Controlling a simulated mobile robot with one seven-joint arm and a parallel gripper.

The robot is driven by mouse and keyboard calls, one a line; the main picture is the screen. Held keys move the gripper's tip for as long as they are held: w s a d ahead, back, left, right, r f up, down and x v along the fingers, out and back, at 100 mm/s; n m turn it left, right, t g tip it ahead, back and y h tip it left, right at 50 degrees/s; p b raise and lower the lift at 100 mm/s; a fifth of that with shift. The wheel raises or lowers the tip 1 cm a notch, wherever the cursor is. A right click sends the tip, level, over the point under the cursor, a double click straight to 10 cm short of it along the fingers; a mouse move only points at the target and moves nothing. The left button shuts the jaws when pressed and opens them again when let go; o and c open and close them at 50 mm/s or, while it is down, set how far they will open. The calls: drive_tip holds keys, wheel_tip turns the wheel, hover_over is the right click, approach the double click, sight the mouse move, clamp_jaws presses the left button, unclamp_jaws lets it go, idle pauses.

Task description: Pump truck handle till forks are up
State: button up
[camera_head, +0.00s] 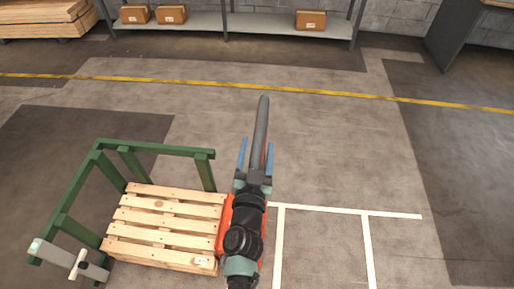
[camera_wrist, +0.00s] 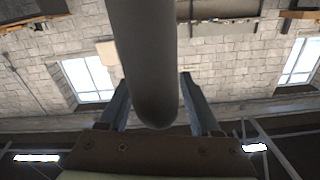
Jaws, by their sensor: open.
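The pump truck's orange body (camera_head: 225,222) shows at the right side of a wooden pallet (camera_head: 163,220), partly hidden behind my arm. Its forks are out of sight. The dark grey handle (camera_head: 261,115) points up the picture in the head view. My gripper (camera_head: 257,143) has blue fingers, one on each side of the handle. In the wrist view the rounded handle end (camera_wrist: 152,70) lies between the spread fingers of my gripper (camera_wrist: 155,85). I cannot tell whether either finger touches it.
A green frame (camera_head: 155,150) stands around the pallet's back and left sides. White floor lines (camera_head: 345,214) mark bays at right. The floor up to the yellow line (camera_head: 330,92) is clear. A shelf (camera_head: 255,24) holds boxes behind.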

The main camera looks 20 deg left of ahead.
clamp_jaws()
drive_tip(key=w+d+f+m+b, duration=0.2)
drive_tip(key=w+d+f+b, duration=0.1)
drive_tip(key=d+b, duration=0.6)
drive_tip(key=w+d+f+m+b, duration=0.2)
drive_tip(key=d+f+b, duration=0.3)
drive_tip(key=d+b, duration=0.4)
drive_tip(key=w+d+f+m+b, duration=0.3)
drive_tip(key=d+b, duration=0.7)
drive_tip(key=d, duration=0.7)
drive_tip(key=shift+w+f, duration=0.55)
drive_tip(key=shift+w, duration=0.4)
drive_tip(key=shift+c, duration=1.7)
unclamp_jaws()
drive_tip(key=o, duration=0.3)
drive_tip(key=shift+r, duration=0.2)
drive_tip(key=shift+o, duration=0.2)
